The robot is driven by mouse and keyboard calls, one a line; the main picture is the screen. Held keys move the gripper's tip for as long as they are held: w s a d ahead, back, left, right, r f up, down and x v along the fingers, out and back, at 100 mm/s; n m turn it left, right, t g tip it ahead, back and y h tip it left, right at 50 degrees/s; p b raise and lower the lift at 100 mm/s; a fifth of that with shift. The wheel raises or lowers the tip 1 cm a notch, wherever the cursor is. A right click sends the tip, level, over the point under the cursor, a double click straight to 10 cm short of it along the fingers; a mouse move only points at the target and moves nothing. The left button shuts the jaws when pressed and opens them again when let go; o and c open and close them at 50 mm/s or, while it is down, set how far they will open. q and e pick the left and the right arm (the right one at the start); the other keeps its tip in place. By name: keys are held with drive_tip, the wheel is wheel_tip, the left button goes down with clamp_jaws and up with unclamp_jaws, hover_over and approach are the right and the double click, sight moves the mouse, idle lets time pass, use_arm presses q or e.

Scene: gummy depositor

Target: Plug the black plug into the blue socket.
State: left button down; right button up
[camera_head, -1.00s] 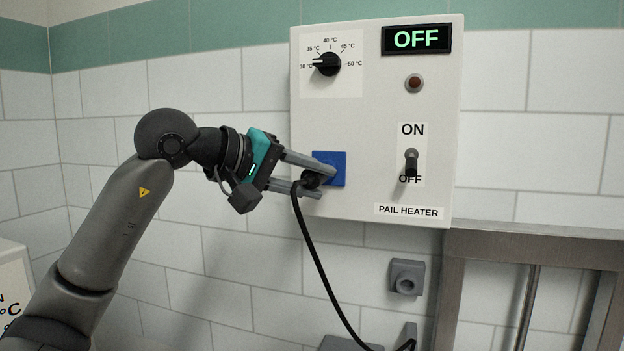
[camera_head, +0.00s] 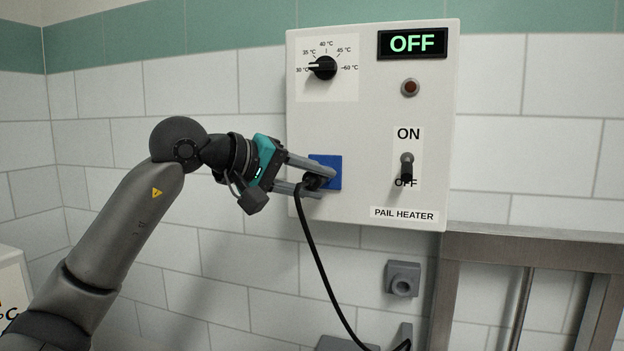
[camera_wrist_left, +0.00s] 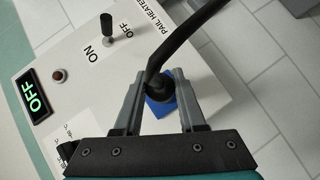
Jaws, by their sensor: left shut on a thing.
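The blue socket (camera_head: 329,171) is a square plate on the lower left of the pail heater box's front. My left gripper (camera_head: 322,182) is shut on the black plug (camera_head: 311,184), right in front of the socket. In the left wrist view the plug (camera_wrist_left: 160,87) sits between the two fingers, over the blue socket (camera_wrist_left: 158,105), with its black cord (camera_wrist_left: 182,38) running off it. The plug and fingers cover the socket's middle, so I cannot tell whether the plug is inserted. My right gripper is not in view.
The pail heater box (camera_head: 372,130) is on the tiled wall, with a temperature dial (camera_head: 323,67), a green OFF display (camera_head: 412,43) and a toggle switch (camera_head: 406,167). A grey wall fitting (camera_head: 403,279) is below it. A metal frame (camera_head: 530,240) stands at the right.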

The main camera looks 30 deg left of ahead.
use_arm(q)
drive_tip(key=shift+c, duration=2)
unclamp_jaws()
drive_tip(key=shift+s, duration=0.1)
drive_tip(key=b+v, duration=0.5)
drive_tip(key=v, duration=1)
drive_tip(key=shift+b, duration=0.35)
drive_tip(key=shift+d, duration=0.1)
